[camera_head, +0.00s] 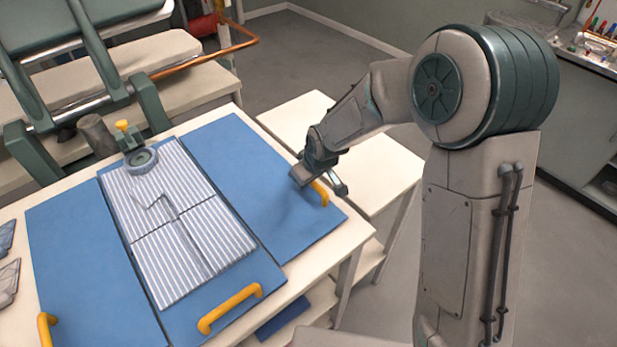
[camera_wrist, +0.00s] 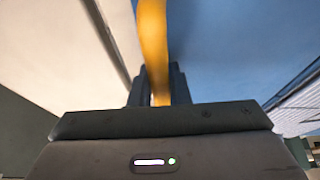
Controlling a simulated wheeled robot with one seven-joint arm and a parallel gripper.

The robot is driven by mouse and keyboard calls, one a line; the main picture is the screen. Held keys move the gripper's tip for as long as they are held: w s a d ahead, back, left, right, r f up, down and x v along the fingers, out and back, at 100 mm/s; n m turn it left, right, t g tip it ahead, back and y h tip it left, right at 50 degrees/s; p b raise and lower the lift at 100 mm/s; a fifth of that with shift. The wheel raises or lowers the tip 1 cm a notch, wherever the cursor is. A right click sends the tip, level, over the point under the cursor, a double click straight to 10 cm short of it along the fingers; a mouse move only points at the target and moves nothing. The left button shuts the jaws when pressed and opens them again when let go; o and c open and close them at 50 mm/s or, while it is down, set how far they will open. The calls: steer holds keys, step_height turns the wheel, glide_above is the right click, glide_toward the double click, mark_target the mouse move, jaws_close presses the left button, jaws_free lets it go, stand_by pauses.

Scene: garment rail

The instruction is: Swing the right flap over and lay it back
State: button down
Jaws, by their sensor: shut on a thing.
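The right flap (camera_head: 255,180) is a blue panel lying flat on the table, on the right side of the folding board. Its yellow handle (camera_head: 320,193) stands at its outer right edge. My gripper (camera_head: 319,185) is at this handle. In the wrist view my gripper (camera_wrist: 159,92) is shut on the yellow handle (camera_wrist: 153,45), with the blue flap (camera_wrist: 230,45) beside it. A white and grey striped shirt (camera_head: 180,225) lies folded on the middle panel (camera_head: 245,285), left of the right flap. The left flap (camera_head: 80,260) lies flat too.
The middle panel has a yellow handle (camera_head: 230,308) at its front, and the left flap has one (camera_head: 46,330). A grey round clamp with a yellow knob (camera_head: 140,157) stands at the shirt's collar. A white side table (camera_head: 375,160) is right of the board.

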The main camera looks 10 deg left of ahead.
steer(key=shift+f, duration=0.1)
steer(key=c, duration=1.4)
jaws_free()
steer(key=shift+o, duration=0.2)
steer(key=v, duration=1.3)
steer(key=shift+r, duration=0.4)
steer(key=shift+d, duration=0.1)
steer(key=s+d+r+m+h, duration=0.1)
steer(key=s+d+m, duration=0.4)
steer(key=s+d, duration=0.3)
steer(key=s+d+r+m+h, duration=0.2)
steer(key=s+d+m, duration=0.3)
steer(key=s+d, duration=0.4)
steer(key=d, duration=0.5)
steer(key=shift+s+g, duration=0.25)
steer(key=shift+g, duration=0.05)
